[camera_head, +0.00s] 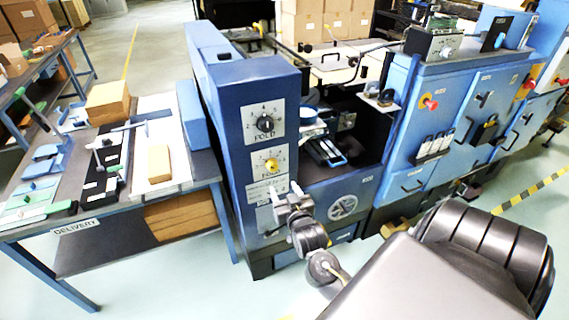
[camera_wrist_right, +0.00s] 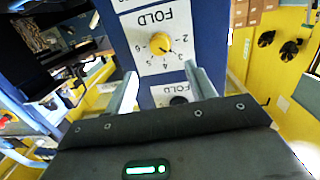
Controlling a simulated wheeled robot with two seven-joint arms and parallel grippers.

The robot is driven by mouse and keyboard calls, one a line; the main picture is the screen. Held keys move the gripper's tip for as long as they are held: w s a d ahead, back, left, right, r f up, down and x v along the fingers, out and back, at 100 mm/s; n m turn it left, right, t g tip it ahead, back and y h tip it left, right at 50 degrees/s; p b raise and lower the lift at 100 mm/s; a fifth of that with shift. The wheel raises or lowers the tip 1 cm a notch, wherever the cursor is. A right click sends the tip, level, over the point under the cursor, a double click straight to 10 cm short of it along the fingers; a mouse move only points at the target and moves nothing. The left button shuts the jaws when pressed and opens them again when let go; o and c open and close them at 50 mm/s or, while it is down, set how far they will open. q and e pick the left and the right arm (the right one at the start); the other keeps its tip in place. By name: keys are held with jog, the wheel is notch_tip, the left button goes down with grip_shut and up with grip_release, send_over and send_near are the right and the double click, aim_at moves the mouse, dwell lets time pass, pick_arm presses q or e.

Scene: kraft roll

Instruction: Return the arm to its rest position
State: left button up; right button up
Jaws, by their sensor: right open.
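The blue folding machine (camera_head: 240,75) stands in the middle of the head view. Its front has an upper FOLD dial with a black knob (camera_head: 265,124) and a lower dial with a yellow knob (camera_head: 271,165). My right gripper (camera_head: 284,194) is in front of the panel, just below the yellow knob. In the right wrist view, the yellow knob (camera_wrist_right: 160,43) shows upside down beyond the open fingers (camera_wrist_right: 161,84), with a gap between. Nothing is between the fingers. The black knob (camera_wrist_right: 179,100) is partly hidden by the gripper body. My left gripper is out of view.
A delivery table (camera_head: 105,208) on the left holds kraft blocks (camera_head: 108,97) and tools. A handwheel (camera_head: 342,207) sits low on the machine, right of my gripper. More blue cabinets (camera_head: 440,110) stand to the right. Open floor (camera_head: 170,270) lies in front.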

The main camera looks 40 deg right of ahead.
dwell(0.3)
jog(key=s+a+f+n+g+y, duration=0.2)
jog(key=s+f, duration=0.1)
jog(key=f, duration=0.8)
jog(key=s+a+f+n+g+y, duration=0.1)
jog(key=s+a+f+g, duration=0.15)
jog(key=f, duration=0.75)
jog(key=s+a+f+n+g+y, duration=0.2)
jog(key=s+a+f, duration=0.1)
jog(key=f, duration=0.8)
jog(key=s+a+f+n+g+y, duration=0.1)
jog(key=s+a+f+g, duration=0.1)
jog(key=s+f, duration=0.45)
jog(key=s+a+f+g, duration=0.2)
jog(key=s+f, duration=0.4)
jog(key=s, duration=0.2)
jog(key=s+a+f+g, duration=0.1)
jog(key=s+f+g, duration=0.1)
jog(key=s, duration=0.8)
jog(key=s+a+f+n+g, duration=0.1)
jog(key=s+f, duration=0.4)
jog(key=s, duration=0.5)
jog(key=shift+a+g+y, duration=0.15)
jog(key=shift+g+y, duration=0.25)
jog(key=shift+g, duration=0.25)
